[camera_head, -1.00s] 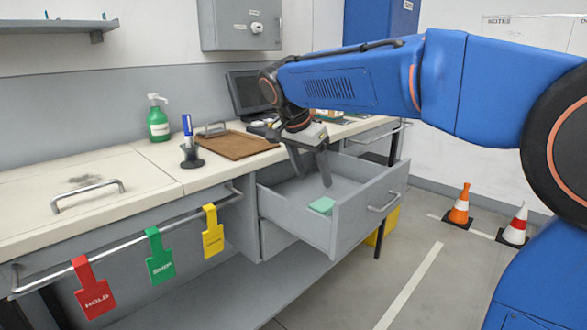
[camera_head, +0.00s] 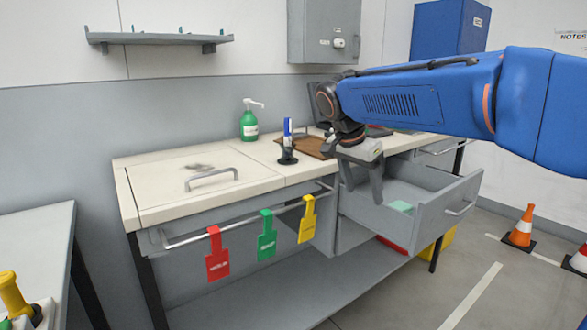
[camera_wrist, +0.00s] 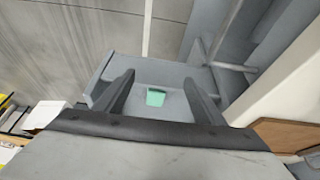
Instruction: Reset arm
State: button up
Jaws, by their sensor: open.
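My arm reaches in from the right of the head view, and my gripper (camera_head: 362,194) points down at the near left part of the open drawer (camera_head: 430,218). My gripper is open, with nothing between its fingers. In the wrist view both fingers (camera_wrist: 160,92) stand apart. A small mint-green block (camera_head: 401,206) lies on the drawer floor, apart from my gripper. It also shows in the wrist view (camera_wrist: 155,97), seen through the gap between the fingers.
A green pump bottle (camera_head: 249,124), a pen in a stand (camera_head: 287,145) and a brown tray (camera_head: 312,149) are on the bench. Red (camera_head: 217,258), green (camera_head: 266,240) and yellow (camera_head: 307,222) tags hang from the front rail. Traffic cones (camera_head: 521,229) stand on the floor at right.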

jog(key=s+d+f+n+y, duration=0.1)
jog(key=s+d+f+n, duration=0.2)
jog(key=s+d, duration=0.3)
jog(key=s+d+f+n+y, duration=0.1)
jog(key=s+d+f+n, duration=0.15)
jog(key=s, duration=0.65)
jog(key=s+d+f+n+t+y, duration=0.1)
jog(key=s+f+n, duration=0.4)
jog(key=s+f, duration=0.7)
jog(key=s+d+t, duration=0.1)
jog(key=s+d, duration=0.1)
jog(key=s, duration=0.1)
jog(key=shift+d+y, duration=0.15)
jog(key=shift+y, duration=0.15)
jog(key=shift+o, duration=0.5)
